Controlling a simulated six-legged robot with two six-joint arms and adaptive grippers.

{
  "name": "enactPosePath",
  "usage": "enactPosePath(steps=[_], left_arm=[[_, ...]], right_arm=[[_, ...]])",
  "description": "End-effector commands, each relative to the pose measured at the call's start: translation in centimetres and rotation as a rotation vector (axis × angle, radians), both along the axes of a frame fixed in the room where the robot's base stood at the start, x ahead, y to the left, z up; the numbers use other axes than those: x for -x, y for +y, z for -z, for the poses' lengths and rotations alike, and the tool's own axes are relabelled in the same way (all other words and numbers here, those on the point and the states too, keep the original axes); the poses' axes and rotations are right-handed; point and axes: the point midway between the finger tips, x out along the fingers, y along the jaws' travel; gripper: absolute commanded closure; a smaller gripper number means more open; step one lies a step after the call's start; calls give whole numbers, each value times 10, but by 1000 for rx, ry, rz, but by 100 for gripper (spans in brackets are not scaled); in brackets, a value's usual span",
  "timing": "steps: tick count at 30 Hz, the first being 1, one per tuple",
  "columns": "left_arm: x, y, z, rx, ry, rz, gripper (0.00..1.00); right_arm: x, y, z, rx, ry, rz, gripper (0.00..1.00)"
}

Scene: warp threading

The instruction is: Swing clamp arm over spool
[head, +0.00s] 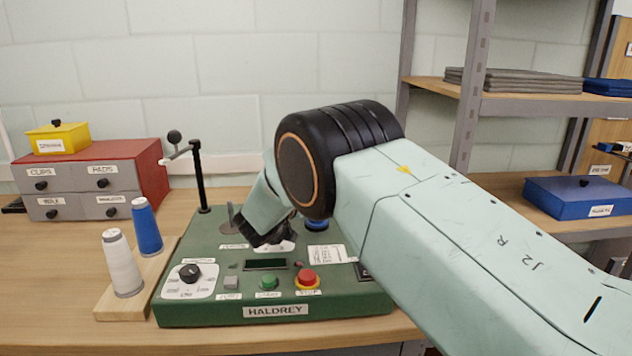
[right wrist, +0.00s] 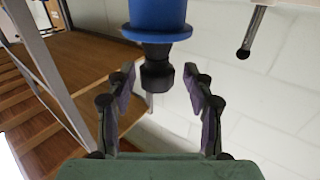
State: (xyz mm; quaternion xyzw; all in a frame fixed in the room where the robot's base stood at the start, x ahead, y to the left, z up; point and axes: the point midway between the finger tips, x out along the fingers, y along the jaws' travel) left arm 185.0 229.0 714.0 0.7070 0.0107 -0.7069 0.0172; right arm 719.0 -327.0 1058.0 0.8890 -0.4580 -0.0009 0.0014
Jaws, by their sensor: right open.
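The green HALDREY machine (head: 180,308) stands on the table in the head view. At its back left a black post (head: 199,180) carries the clamp arm (head: 180,153), whose black ball knob (head: 175,136) points away to the left. A blue part (head: 317,224) on the machine is mostly hidden by my right arm. My right gripper (head: 268,238) is low over the machine, its fingers partly hidden. In the right wrist view the open gripper (right wrist: 163,95) has its fingers either side of a black knob-like end (right wrist: 156,75) on a blue flanged body (right wrist: 157,18), with gaps; contact is not visible.
White (head: 122,265) and blue (head: 147,228) thread cones stand on a wooden base left of the machine. A drawer box (head: 100,180) is behind them. A shelf unit (head: 470,90) stands right. The right wrist view shows a ball-ended rod (right wrist: 250,38) at upper right.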

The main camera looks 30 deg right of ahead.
Motion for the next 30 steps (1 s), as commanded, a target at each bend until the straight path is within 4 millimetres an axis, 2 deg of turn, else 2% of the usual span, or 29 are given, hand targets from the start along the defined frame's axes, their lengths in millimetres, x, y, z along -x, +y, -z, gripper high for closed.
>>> enactPosePath(steps=[8, 21, 30], left_arm=[[0, 0, 0, 0, 0, 0, 100], [0, 0, 0, 0, 0, 0, 100], [0, 0, 0, 0, 0, 0, 100]], right_arm=[[1, 2, -1, 0, -1, 2, 47], [36, 52, 0, -1, 1, 0, 47], [42, 60, 1, -2, 0, 2, 47]])
